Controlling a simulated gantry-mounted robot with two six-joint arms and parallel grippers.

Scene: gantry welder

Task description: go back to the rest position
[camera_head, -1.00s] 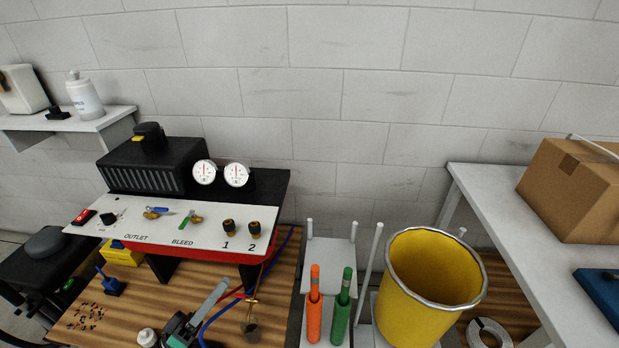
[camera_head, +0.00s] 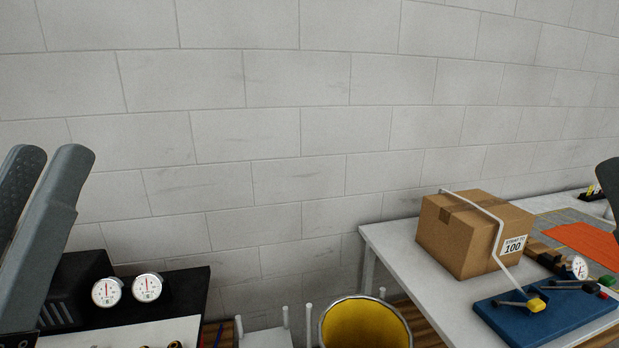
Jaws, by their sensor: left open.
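My left gripper (camera_head: 45,185) is at the left edge of the head view, its two dark grey fingers pointing up. The fingers stand apart with nothing between them. It is in front of the black box with the two gauges and hides part of it. At the right edge a dark grey piece (camera_head: 609,185) shows, cut off by the frame; I cannot tell whether it belongs to my right gripper.
Two round gauges (camera_head: 107,292) sit on the panel at lower left. A yellow bucket (camera_head: 365,326) stands at bottom centre. The wall behind is bare.

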